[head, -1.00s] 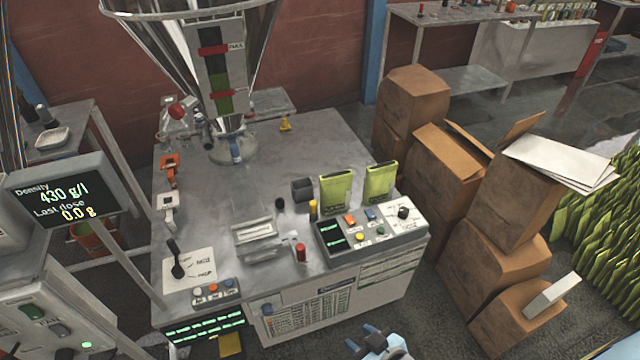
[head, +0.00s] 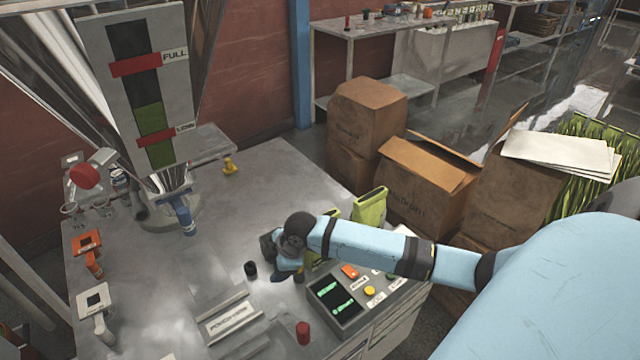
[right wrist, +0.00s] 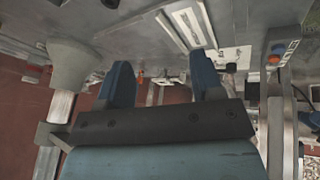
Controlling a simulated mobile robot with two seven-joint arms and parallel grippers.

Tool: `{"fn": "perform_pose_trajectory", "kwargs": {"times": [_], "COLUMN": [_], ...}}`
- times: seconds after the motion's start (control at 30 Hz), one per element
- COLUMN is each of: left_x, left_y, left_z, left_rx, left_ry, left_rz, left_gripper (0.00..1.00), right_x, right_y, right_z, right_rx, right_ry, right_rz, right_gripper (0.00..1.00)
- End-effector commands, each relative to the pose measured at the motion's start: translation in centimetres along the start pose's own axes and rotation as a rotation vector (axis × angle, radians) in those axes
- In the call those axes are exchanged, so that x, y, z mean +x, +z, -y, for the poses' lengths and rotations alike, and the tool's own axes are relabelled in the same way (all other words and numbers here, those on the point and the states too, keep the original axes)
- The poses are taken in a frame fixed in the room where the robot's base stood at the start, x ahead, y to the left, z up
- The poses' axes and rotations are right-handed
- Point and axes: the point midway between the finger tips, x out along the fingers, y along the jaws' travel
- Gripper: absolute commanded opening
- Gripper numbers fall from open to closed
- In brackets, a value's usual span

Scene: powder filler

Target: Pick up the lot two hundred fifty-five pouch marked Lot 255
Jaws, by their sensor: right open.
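Two green pouches stand on the filler table. The right pouch (head: 369,209) shows its upper part behind my right forearm. The left pouch (head: 333,214) is mostly hidden by that arm, with only edges showing. No lot number can be read on either. My right gripper (head: 284,266) reaches in from the right and hangs over the table, just left of the pouches, its fingers mostly hidden by the wrist. In the right wrist view my right gripper (right wrist: 162,78) is open, with nothing between its fingers and no pouch in sight. My left gripper is not in view.
A button panel (head: 345,298) lies just below my arm. A red knob (head: 303,332) and a black knob (head: 250,269) stand nearby. The hopper gauge (head: 140,85) rises at the left. Cardboard boxes (head: 425,190) stand beyond the table. The table's middle (head: 265,200) is clear.

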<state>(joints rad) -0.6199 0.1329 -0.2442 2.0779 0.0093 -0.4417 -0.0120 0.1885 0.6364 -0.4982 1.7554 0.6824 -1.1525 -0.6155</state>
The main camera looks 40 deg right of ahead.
Motion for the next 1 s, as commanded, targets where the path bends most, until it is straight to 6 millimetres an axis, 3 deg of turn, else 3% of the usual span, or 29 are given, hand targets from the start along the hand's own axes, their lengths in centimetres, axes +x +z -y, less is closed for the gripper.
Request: {"fn": "perform_pose_trajectory", "kwargs": {"times": [0.03, 0.2, 0.4, 0.53, 0.67, 1.0], "left_x": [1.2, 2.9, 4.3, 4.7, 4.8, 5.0], "left_y": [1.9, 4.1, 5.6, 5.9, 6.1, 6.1], "left_z": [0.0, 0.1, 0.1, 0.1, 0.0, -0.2], "left_rx": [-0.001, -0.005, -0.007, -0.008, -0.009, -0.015], "left_ry": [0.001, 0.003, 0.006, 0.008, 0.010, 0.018], "left_rz": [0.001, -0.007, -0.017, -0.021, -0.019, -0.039], "left_gripper": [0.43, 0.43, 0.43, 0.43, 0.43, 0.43], "right_x": [0.4, -2.9, -8.6, -11.3, -12.2, -6.8], "right_y": [1.5, 5.3, 9.1, 10.4, 11.1, 13.4], "right_z": [-2.7, -9.5, -14.7, -16.1, -16.5, -15.1], "right_rx": [-0.051, -0.184, -0.268, -0.291, -0.300, -0.300], "right_ry": [-0.010, -0.106, -0.216, -0.264, -0.287, -0.292], "right_rz": [0.050, 0.202, 0.314, 0.342, 0.351, 0.352], "right_gripper": [0.61, 0.61, 0.61, 0.61, 0.61, 0.61]}}
